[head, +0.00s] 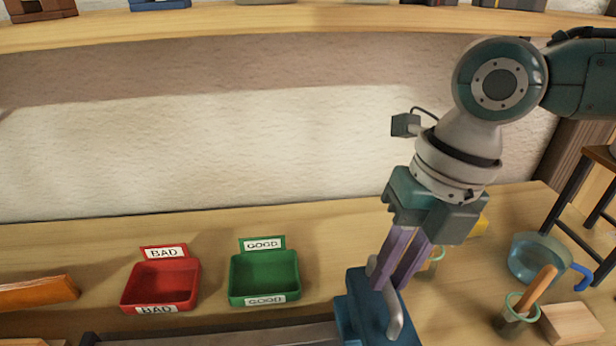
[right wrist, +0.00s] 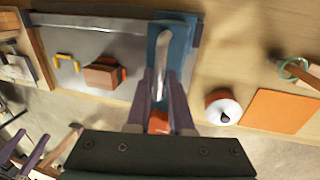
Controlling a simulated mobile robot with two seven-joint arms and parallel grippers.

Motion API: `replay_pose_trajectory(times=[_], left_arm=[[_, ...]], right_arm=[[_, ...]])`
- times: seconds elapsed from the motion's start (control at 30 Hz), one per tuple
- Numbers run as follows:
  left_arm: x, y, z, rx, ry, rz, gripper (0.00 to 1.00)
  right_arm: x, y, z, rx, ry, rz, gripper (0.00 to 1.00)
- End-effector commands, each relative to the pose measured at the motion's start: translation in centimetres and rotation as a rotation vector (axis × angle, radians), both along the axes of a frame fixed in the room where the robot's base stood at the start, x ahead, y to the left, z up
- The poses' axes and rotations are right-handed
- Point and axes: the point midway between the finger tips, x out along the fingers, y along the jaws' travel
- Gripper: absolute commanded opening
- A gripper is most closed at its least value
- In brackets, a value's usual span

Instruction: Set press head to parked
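The press (head: 360,315) is a blue block at the bench's front edge with a grey lever handle (head: 393,312) on it. The right wrist view shows the press (right wrist: 178,40) with its pale lever (right wrist: 162,50) lying lengthwise along it. My right gripper (head: 388,272) points down over the press. Its purple fingers (right wrist: 161,85) stand apart, one either side of the lever's near end, with gaps visible. An orange patch (right wrist: 159,122) shows between them. Two purple fingers, seemingly my left gripper (right wrist: 45,150), stand apart at the lower left. The press's lower part is cut off in the head view.
A red BAD tray (head: 160,284) and a green GOOD tray (head: 264,274) stand left of the press. A glass bowl (head: 535,260), a cup with a wooden handle (head: 520,308) and a wooden block (head: 570,323) are at the right. A shelf (head: 250,25) runs above.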

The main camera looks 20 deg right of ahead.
Motion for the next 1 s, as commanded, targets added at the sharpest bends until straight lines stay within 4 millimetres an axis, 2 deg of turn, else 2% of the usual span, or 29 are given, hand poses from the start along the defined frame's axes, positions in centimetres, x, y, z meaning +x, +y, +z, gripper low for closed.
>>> replay_pose_trajectory(times=[0.03,0.23,0.57,0.67,1.0], left_arm=[[0.0,0.0,0.0,0.0,0.0,0.0,1.0],[0.0,0.0,0.0,0.0,0.0,0.001,1.0],[0.0,-0.1,0.0,-0.004,0.0,0.003,1.0],[0.0,-0.1,-0.1,-0.004,0.0,0.003,1.0],[0.0,-0.1,-0.5,-0.005,0.0,0.004,1.0]], right_arm=[[0.0,-0.3,0.0,-0.009,0.002,-0.003,0.24],[0.0,-0.2,0.0,-0.006,0.001,-0.003,0.46],[0.0,-0.2,0.5,-0.002,-0.001,-0.001,0.47],[0.0,-0.5,1.8,-0.003,-0.002,-0.001,0.47],[-0.4,-1.8,8.2,-0.004,-0.003,-0.003,0.47]])
